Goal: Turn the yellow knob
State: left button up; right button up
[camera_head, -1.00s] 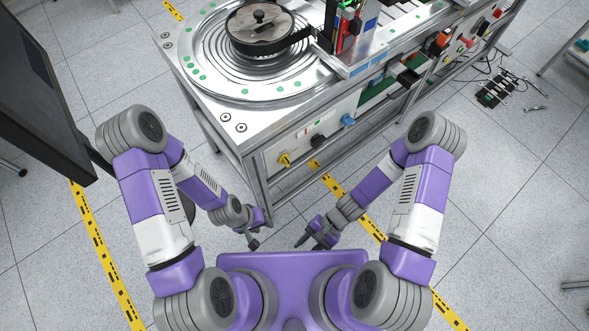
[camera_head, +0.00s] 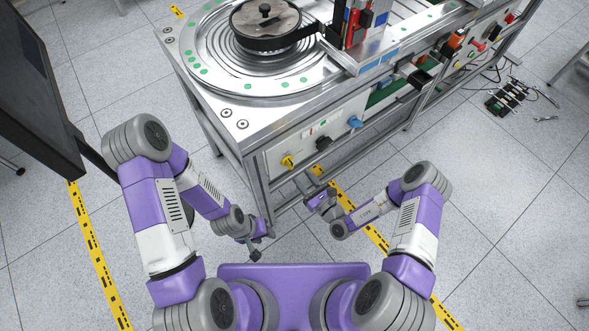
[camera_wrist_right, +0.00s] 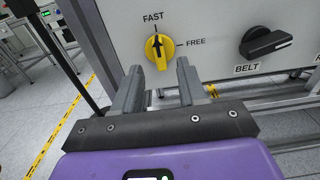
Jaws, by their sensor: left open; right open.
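The yellow knob (camera_head: 288,161) is on the front panel of the machine bench, near its left end. In the right wrist view the yellow knob (camera_wrist_right: 160,48) stands upright, its mark pointing up toward the label FAST, with FREE to its right. My right gripper (camera_head: 314,193) is in front of the panel, below and right of the knob. In the wrist view my right gripper (camera_wrist_right: 158,78) is open and empty; the knob appears beyond and between its fingertips, apart from them. My left gripper (camera_head: 257,251) is open and low, away from the bench.
A black BELT knob (camera_wrist_right: 267,43) sits right of the yellow one, and a blue knob (camera_head: 355,122) is further right. The bench (camera_head: 262,120) carries a round metal turntable. A dark screen (camera_head: 35,95) stands at left.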

aim_at(292, 166)
jog(key=b+x, duration=0.1)
jog(key=x, duration=0.4)
jog(key=shift+w+a, duration=0.15)
grip_shut()
